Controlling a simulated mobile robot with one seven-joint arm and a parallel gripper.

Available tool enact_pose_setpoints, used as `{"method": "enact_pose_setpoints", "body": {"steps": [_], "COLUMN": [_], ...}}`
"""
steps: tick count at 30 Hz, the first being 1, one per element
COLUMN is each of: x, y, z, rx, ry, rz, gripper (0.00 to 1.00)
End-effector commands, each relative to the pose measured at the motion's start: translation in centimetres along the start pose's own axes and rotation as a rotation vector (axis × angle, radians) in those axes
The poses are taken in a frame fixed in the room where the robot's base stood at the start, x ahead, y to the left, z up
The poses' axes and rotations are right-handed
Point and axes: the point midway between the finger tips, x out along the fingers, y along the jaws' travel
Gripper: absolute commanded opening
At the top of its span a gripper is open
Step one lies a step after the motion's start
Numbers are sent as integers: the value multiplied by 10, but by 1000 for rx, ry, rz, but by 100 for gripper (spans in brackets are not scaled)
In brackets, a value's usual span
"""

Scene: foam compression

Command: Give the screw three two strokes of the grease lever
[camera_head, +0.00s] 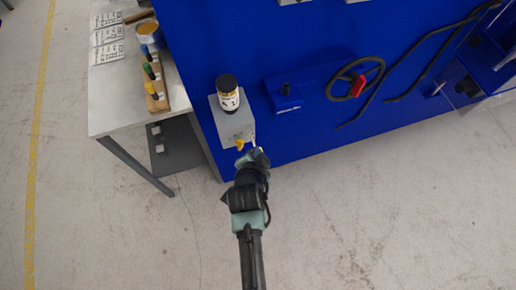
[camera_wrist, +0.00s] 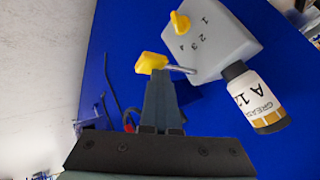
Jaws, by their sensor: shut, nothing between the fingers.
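A grey grease box (camera_head: 237,125) sits at the blue bench's left end, with a black-topped grease cartridge (camera_head: 228,93) on it. In the wrist view, the box (camera_wrist: 222,45) bears the numbers 1 to 4 beside a yellow selector knob (camera_wrist: 180,22). I cannot tell which number the knob points at. The grease lever is a metal rod (camera_wrist: 180,69) with a yellow grip (camera_wrist: 151,63). My gripper (camera_wrist: 160,76) is shut and empty, its fingertips right at the lever, near the grip. I cannot tell whether they touch. The head view shows my gripper (camera_head: 254,158) just in front of the box.
A grey table (camera_head: 112,115) at the left holds papers, a tin (camera_head: 148,33) and a wooden rack (camera_head: 156,90) of coloured-topped items. To the right, a handwheel (camera_head: 345,82) with a red part and dark hoses lie on the blue surface. The floor in front is clear.

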Motion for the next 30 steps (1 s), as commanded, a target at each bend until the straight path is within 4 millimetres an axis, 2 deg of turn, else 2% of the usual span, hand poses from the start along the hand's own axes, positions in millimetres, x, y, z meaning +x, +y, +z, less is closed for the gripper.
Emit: {"method": "enact_pose_setpoints", "body": {"steps": [13, 30], "x": [-2, -24], "y": [1, -16], "z": [1, -17], "rx": [-1, 0], "ry": [-5, -2], "rz": [5, 3], "gripper": [0, 0]}}
